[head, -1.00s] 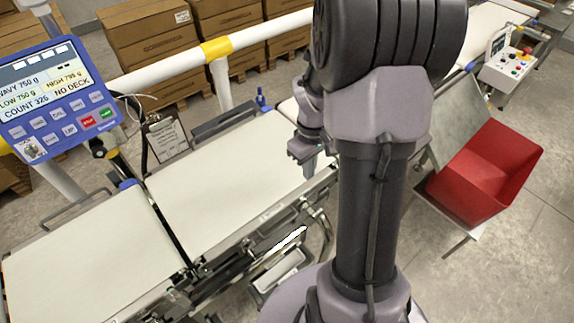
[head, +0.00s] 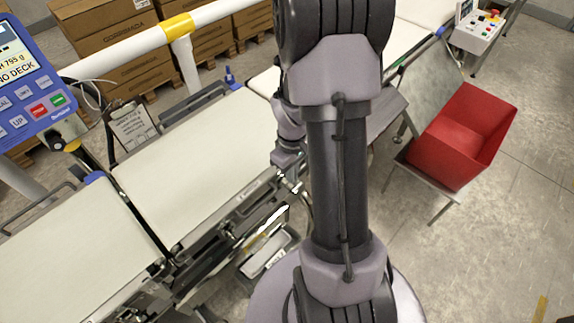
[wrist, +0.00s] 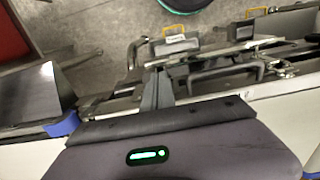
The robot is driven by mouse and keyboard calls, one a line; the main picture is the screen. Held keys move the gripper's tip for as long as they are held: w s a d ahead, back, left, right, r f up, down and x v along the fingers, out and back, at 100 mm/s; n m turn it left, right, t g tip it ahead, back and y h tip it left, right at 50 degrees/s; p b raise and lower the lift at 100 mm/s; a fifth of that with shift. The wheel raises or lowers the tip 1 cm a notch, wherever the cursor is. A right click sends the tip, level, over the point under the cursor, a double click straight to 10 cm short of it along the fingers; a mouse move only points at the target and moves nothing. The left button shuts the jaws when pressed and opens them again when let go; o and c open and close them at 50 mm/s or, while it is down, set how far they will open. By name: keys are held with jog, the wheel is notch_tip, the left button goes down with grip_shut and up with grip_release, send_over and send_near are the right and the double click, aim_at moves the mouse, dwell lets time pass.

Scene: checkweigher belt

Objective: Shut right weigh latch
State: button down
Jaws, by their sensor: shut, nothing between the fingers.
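My gripper (head: 291,174) is at the near right edge of the weigh deck (head: 200,170), low beside its front rail. In the wrist view its fingers (wrist: 158,88) are together with nothing between them, pointing at the metal fittings under the belt edge. A bent metal bar (wrist: 136,52) stands just left of the fingertips. A rod with a knobbed end (wrist: 285,70) lies to the right. I cannot tell for certain which fitting is the right weigh latch, or its position. No contact with the fingers is clear.
A red bin (head: 462,137) stands right of my arm. The blue control panel (head: 30,85) at left reads "NO DECK". A clipboard (head: 133,126) hangs behind the belt. A white guard rail (head: 120,55) and cartons (head: 105,25) are at the back.

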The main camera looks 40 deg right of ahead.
jog(key=shift+s+f, duration=0.35)
